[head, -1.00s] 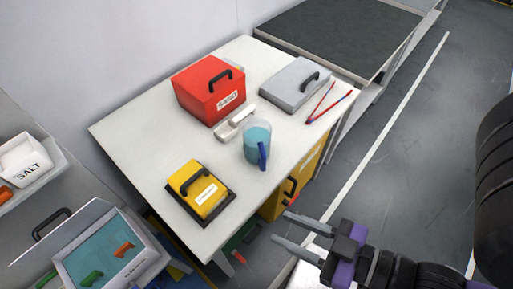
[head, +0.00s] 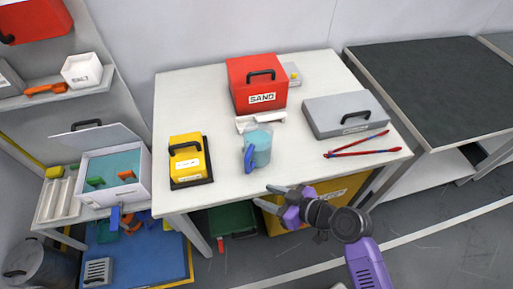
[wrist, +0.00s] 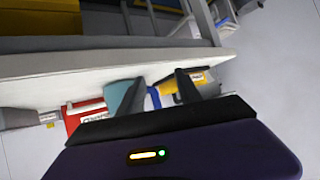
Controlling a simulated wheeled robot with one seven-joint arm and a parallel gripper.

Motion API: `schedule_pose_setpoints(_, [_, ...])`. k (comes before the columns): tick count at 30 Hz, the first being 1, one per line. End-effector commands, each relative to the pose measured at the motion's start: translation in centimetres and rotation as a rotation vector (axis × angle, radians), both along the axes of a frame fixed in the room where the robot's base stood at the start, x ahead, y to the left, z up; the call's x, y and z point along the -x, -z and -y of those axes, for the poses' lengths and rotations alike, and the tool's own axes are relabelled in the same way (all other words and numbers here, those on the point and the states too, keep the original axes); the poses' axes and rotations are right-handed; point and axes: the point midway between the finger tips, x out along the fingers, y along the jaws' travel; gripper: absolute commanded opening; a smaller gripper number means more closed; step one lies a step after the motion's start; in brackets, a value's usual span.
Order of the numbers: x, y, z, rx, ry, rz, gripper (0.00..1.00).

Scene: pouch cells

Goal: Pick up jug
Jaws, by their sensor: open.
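The jug (head: 258,148) is a clear cylinder with teal contents and a blue handle at its lower left. It stands upright near the front edge of the white table (head: 222,196). My gripper (head: 266,195) is open and empty, in front of the table edge, just below and to the right of the jug. In the wrist view the jug's teal body (wrist: 118,94) and blue handle (wrist: 154,97) show beyond the open fingers of my gripper (wrist: 158,88). One finger partly hides the jug's body there.
Behind the jug are a white scoop-like item (head: 262,121) and a red SAND box (head: 258,84). A yellow box (head: 187,160) stands left. A grey case (head: 345,113) and red-blue tongs (head: 362,145) lie right. The table between jug and yellow box is clear.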

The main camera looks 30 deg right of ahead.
Motion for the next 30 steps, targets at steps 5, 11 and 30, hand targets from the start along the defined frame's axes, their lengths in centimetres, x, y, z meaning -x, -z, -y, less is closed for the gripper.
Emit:
schedule_pose_setpoints(5, [-4.9, -3.2, 0.8, -0.006, -0.177, 0.094, 0.41])
schedule_pose_setpoints(11, [-6.6, -5.4, 1.1, -0.002, -0.277, 0.155, 0.41])
schedule_pose_setpoints(30, [-11.8, -3.0, -2.3, -0.003, -0.293, 0.162, 0.41])
